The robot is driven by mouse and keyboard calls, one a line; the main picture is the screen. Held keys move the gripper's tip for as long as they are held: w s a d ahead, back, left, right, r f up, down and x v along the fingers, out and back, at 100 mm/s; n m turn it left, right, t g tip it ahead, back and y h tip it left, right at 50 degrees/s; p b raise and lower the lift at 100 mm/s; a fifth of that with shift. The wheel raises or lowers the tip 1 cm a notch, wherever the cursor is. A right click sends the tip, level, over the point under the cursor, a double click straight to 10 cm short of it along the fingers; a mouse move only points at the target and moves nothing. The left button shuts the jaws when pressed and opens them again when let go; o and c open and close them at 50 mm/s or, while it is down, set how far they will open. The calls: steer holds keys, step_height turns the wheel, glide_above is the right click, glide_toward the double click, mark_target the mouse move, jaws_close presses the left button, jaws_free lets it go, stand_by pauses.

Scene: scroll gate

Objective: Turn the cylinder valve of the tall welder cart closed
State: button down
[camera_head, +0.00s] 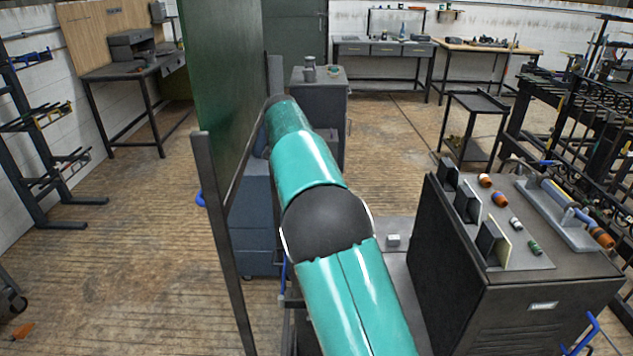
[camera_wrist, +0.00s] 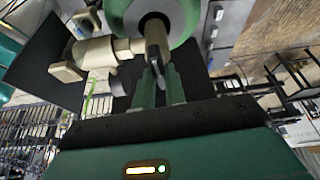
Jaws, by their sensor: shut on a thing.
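In the wrist view, my gripper (camera_wrist: 160,85) has its two green fingers close together at the end of a grey valve handle (camera_wrist: 156,42). It is shut on this handle. The handle joins a beige valve body (camera_wrist: 100,53), which reaches to the left. Behind it is the rounded green top of a gas cylinder (camera_wrist: 190,14) with a dark neck. In the head view, my teal arm reaches away from me and hides my gripper and the valve. The lower blue body of a cart (camera_head: 252,215) shows behind my arm.
A green screen (camera_head: 225,90) on a dark frame stands close to the left of my arm. A black welder box (camera_head: 545,285) with plugs on top stands close at the right. A grey cabinet (camera_head: 318,95) stands behind.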

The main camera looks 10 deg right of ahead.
steer(key=shift+m+g, duration=0.3)
steer(key=shift+m, duration=0.3)
steer(key=c, duration=1.5)
jaws_free()
steer(key=shift+o, duration=0.2)
steer(key=shift+r, duration=0.3)
steer(key=r, duration=0.3)
steer(key=shift+s+r, duration=0.1)
steer(key=shift+s, duration=0.15)
steer(key=s+r, duration=0.9)
steer(key=s, duration=0.4)
steer(key=shift+s, duration=0.2)
